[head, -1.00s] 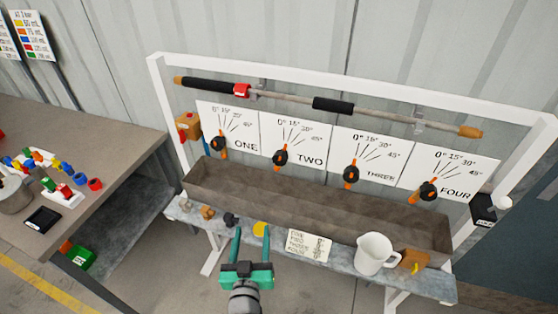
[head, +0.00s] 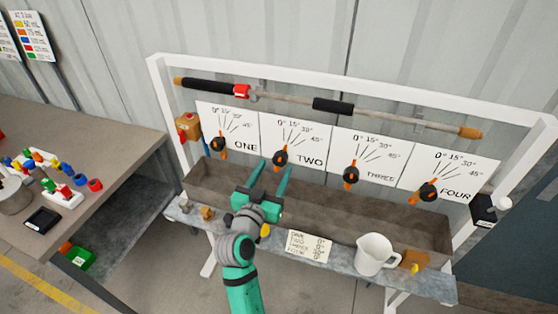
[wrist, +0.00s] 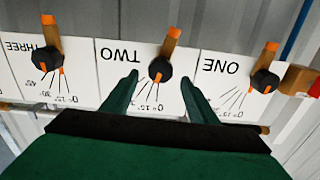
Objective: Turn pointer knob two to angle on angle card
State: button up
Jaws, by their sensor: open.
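Pointer knob two (head: 281,157) is a black round knob with an orange pointer bar, on the white card marked TWO (head: 312,160) with angle lines 0°, 15°, 30° and 45°. In the wrist view, which is upside down, knob two (wrist: 160,69) lies between and beyond my two green fingertips. My gripper (head: 276,169) is open and empty, just below the knob in the head view. The angle card (head: 309,246) lies on the bench front with several lines of writing, too small to read surely.
Knobs ONE (head: 218,144), THREE (head: 351,175) and FOUR (head: 429,191) sit on their own cards. A brown trough (head: 400,226) runs below them. A white jug (head: 375,254) stands on the bench. A bar with black grips (head: 333,105) runs above the cards.

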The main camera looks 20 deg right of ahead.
aim_at(279, 161)
jog(key=shift+x, duration=2.65)
jog(key=shift+c, duration=0.6)
